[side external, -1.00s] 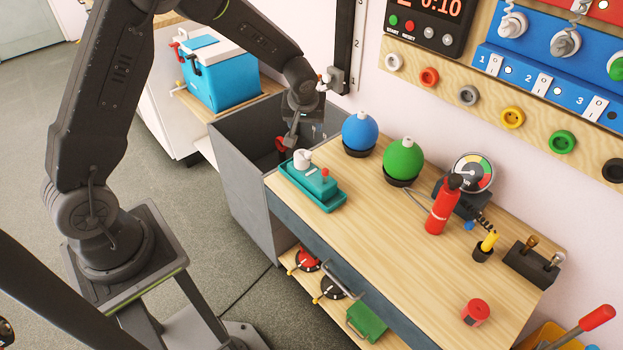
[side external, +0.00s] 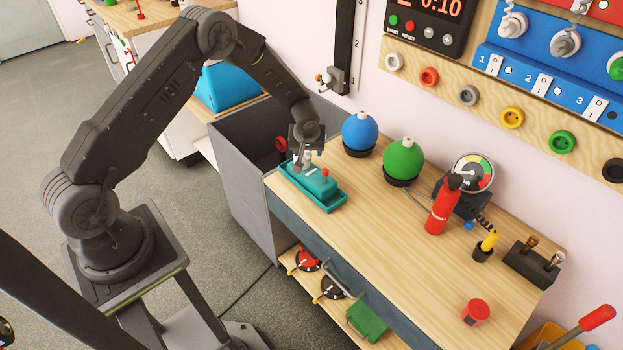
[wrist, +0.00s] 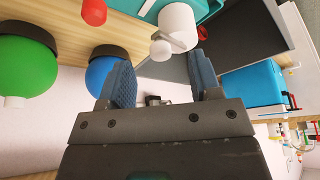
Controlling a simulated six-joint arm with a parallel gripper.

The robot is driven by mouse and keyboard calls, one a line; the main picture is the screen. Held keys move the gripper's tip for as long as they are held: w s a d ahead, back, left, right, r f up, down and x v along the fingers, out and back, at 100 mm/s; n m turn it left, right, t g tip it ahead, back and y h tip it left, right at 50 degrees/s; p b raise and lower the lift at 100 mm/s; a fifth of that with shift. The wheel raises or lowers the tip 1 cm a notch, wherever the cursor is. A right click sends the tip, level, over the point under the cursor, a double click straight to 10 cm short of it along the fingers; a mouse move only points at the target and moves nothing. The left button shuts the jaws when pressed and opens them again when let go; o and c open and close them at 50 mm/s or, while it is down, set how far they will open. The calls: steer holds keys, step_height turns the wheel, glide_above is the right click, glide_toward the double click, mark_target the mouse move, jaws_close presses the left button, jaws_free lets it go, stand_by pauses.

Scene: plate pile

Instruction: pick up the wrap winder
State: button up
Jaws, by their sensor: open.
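The wrap winder seems to be the teal device (side external: 318,187) on the near left end of the wooden bench, with a red knob and a white cylinder on top. In the wrist view the white cylinder (wrist: 178,24) and a small white ball show just beyond the fingertips, with part of the teal body (wrist: 205,8) behind. My gripper (side external: 303,163) points down over the device's left end and hides most of the white cylinder in the side view. In the wrist view my gripper (wrist: 161,60) has its two fingers apart, with nothing clearly held between them.
A blue ball (side external: 360,131) and a green ball (side external: 403,158) stand on dark bases to the right. A red extinguisher-like bottle (side external: 442,206) stands farther right. An open grey bin (side external: 240,130) adjoins the bench on the left.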

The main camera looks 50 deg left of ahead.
mark_target(308, 154)
steer(key=shift+x, duration=1.95)
steer(key=shift+c, duration=0.5)
jaws_close()
